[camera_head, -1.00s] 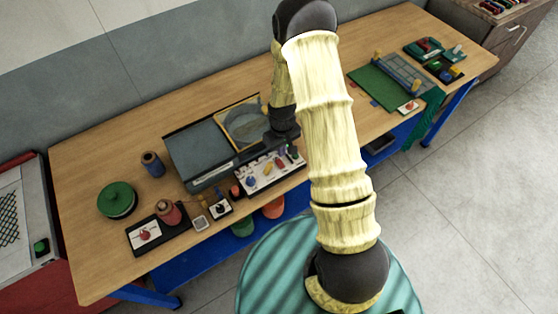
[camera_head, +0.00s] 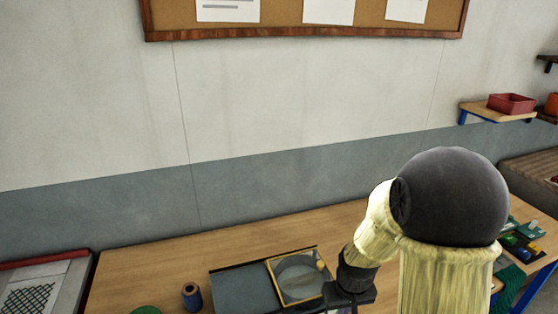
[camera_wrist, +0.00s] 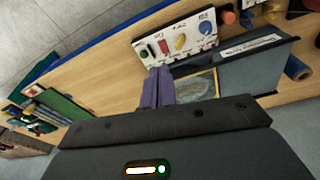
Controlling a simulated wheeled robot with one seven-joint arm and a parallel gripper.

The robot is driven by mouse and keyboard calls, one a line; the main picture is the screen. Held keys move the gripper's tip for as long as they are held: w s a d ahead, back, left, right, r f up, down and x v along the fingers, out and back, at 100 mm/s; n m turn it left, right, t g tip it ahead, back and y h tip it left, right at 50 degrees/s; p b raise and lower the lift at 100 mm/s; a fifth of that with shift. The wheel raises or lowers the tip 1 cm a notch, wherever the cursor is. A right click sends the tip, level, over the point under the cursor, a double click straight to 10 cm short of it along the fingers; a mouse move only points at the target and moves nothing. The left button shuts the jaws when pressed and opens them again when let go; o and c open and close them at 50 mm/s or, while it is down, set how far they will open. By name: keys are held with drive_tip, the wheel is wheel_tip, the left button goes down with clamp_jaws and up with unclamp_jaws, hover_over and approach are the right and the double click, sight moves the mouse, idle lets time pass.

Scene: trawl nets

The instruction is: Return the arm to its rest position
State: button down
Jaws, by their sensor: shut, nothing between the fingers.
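My arm rises at the right of the head view, with pale yellow link covers and a large black joint. It bends down to my gripper (camera_head: 352,303), which is partly cut off by the bottom edge. In the wrist view my gripper (camera_wrist: 159,72) has its two purplish fingers together, shut and empty. The fingers are in front of a white control panel (camera_wrist: 177,43) with coloured knobs and a yellow-framed window (camera_wrist: 199,86). These belong to or stand beside a grey case (camera_head: 245,289) on the bench. I cannot tell how far the fingertips are from the panel.
The wooden bench (camera_head: 150,262) runs along the wall, with a blue spool (camera_head: 192,296) on it. A corkboard (camera_head: 280,14) hangs above. A small shelf (camera_head: 472,109) with a red bin (camera_head: 511,103) is at the right.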

drive_tip(key=s+r+m+t+b, duration=0.1)
drive_tip(key=s+r, duration=0.3)
drive_tip(key=s, duration=0.3)
drive_tip(key=shift+s+a+r+b, duration=0.15)
drive_tip(key=shift+s+b, duration=0.15)
drive_tip(key=shift+b, duration=0.1)
